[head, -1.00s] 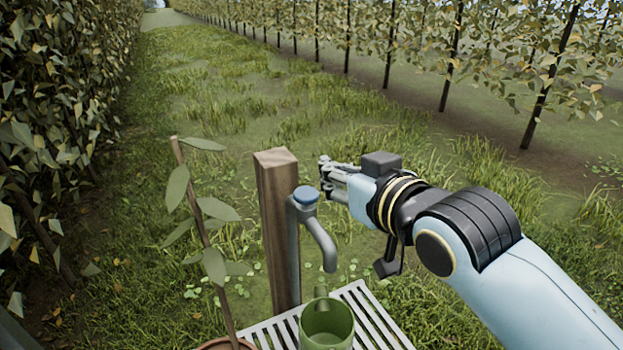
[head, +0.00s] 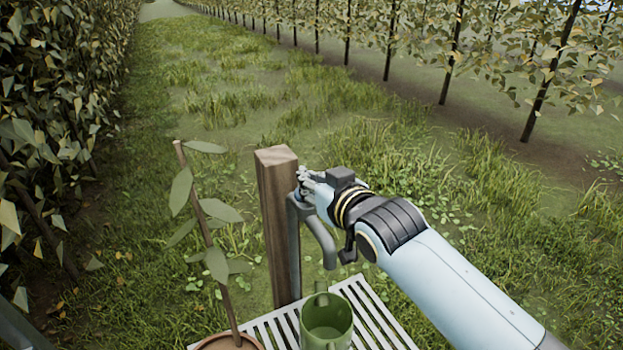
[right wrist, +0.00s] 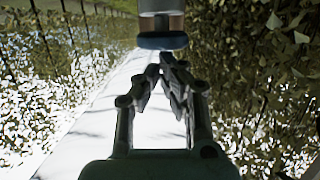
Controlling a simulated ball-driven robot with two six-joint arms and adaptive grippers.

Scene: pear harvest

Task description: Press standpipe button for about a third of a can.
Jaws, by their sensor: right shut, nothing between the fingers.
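The grey standpipe (head: 321,240) stands against a wooden post, its spout curving down to the right. Its blue button (right wrist: 162,41) shows in the right wrist view, but my gripper hides it in the head view. My right gripper (head: 303,181) is shut and empty at the top of the standpipe. In the right wrist view its fingertips (right wrist: 160,70) point at the button, very close; I cannot tell whether they touch. The green can (head: 327,322) stands upright below the spout. I see no water stream. My left gripper is not in view.
The wooden post (head: 278,225) rises just left of the standpipe. The can stands on a white slatted grate (head: 365,308). A potted sapling (head: 207,235) with broad leaves stands at the left.

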